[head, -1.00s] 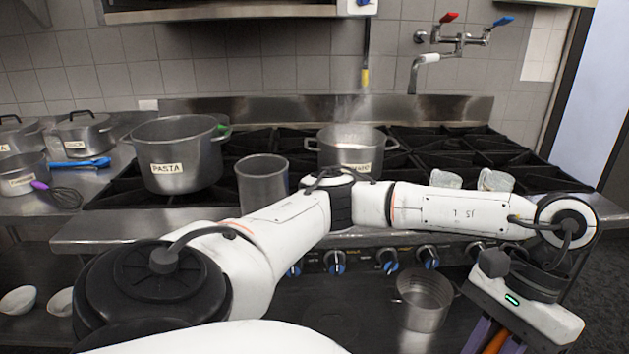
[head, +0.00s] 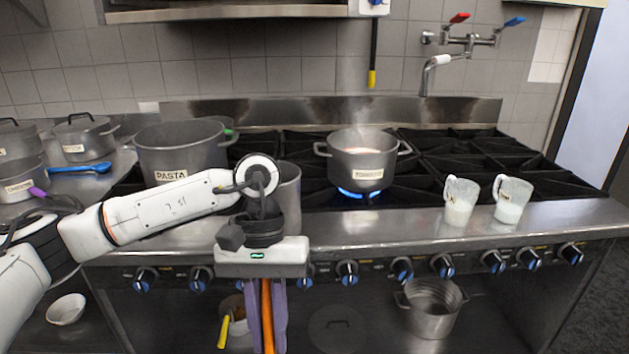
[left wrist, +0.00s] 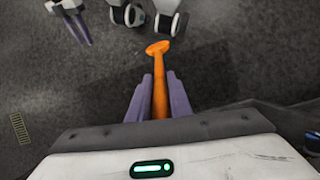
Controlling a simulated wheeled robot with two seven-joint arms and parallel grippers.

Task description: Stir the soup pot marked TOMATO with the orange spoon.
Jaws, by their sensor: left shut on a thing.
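The soup pot marked TOMATO (head: 372,176) stands on a lit burner at the middle of the stove, steam rising from its pale reddish contents. My left gripper (head: 267,340) points down in front of the stove, left of and below the pot. It is shut on the orange spoon (head: 267,312), whose lower part is cut off by the picture edge. In the left wrist view the spoon (left wrist: 158,62) sticks out past the purple fingers, its end over dark floor. My right gripper (left wrist: 76,22) shows small at that view's top left; its opening is unclear.
The PASTA pot (head: 190,148) and a tall metal pot (head: 290,195) stand left of the TOMATO pot, partly behind my left arm. Two cups (head: 460,203) (head: 512,200) sit on the stove's front ledge at right. Knobs line the front (head: 347,272). The ledge before the TOMATO pot is clear.

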